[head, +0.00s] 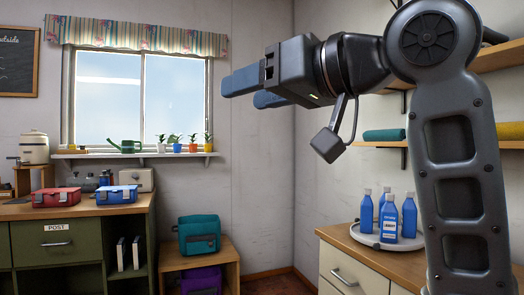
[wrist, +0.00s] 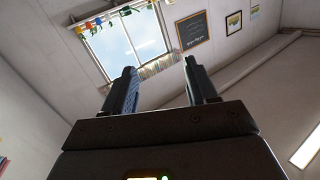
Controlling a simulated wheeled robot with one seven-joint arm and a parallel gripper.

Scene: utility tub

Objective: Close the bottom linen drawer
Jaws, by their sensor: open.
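My gripper (head: 241,92) is raised high in the head view, in front of the wall to the right of the window, pointing left. Its two fingers are apart with nothing between them. The wrist view also shows the open gripper (wrist: 160,68), tilted toward the window and upper wall. At the lower right of the head view stands a wood-topped cabinet with a cream drawer front (head: 345,272) and a metal handle. Only its upper part shows. The bottom linen drawer is not visible in either view, so I cannot tell how far open it is. My gripper is well above the cabinet.
Several blue bottles (head: 389,220) stand on a round tray (head: 362,236) on the cabinet top. Shelves with rolled towels (head: 384,135) hang above. A green desk (head: 60,243) with red and blue boxes stands left. A low wooden stand (head: 228,252) holds a teal case.

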